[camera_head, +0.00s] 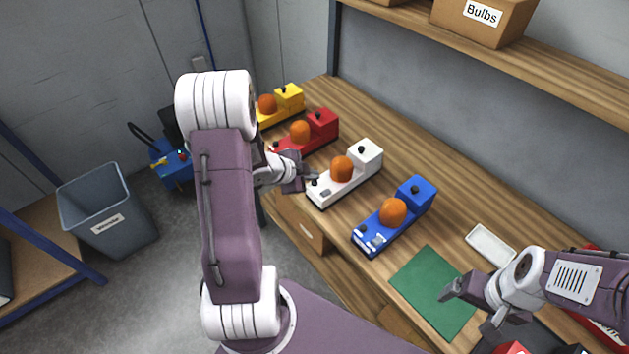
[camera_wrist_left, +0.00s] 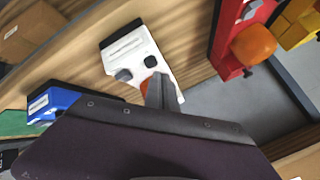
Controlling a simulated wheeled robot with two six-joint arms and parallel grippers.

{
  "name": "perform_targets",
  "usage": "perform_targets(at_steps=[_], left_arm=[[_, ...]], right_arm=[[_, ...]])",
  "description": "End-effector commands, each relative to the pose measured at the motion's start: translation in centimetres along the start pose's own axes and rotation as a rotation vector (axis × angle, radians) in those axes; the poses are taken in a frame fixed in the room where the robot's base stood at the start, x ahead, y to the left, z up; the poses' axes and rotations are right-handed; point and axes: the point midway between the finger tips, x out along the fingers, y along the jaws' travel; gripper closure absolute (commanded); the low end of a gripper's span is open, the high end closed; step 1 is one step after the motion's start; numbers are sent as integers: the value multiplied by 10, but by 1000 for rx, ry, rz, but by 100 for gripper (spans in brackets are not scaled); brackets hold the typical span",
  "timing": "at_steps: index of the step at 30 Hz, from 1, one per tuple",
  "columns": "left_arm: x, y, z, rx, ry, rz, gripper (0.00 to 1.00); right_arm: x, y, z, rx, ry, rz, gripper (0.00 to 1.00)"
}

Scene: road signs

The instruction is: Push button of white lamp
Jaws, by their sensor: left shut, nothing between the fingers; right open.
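The white lamp (camera_head: 366,157) stands on the wooden workbench between the red and blue lamps, with an orange bulb (camera_head: 342,169) on it. A dark knob sits on top of its raised block. My left gripper (camera_head: 314,182) is shut and empty, with its tips at the lamp's front end; I cannot tell whether they touch it. In the left wrist view the shut fingers (camera_wrist_left: 161,88) overlap the white lamp (camera_wrist_left: 123,45) and hide part of the bulb. My right gripper (camera_head: 470,305) is open and empty over the green mat.
The red lamp (camera_head: 322,123) and yellow lamp (camera_head: 289,96) stand behind, left of the white one. The blue lamp (camera_head: 417,192) stands to its right. A green mat (camera_head: 426,280) and white tray (camera_head: 490,246) lie further right. A shelf (camera_head: 540,57) overhangs the bench.

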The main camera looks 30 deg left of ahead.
Motion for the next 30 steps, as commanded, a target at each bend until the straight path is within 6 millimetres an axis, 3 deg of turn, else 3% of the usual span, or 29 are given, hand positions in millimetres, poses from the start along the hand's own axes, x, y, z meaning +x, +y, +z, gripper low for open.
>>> perform_targets(at_steps=[30], left_arm=[[6,5,5,0,0,0,100]], right_arm=[[7,0,1,0,0,0,13]])
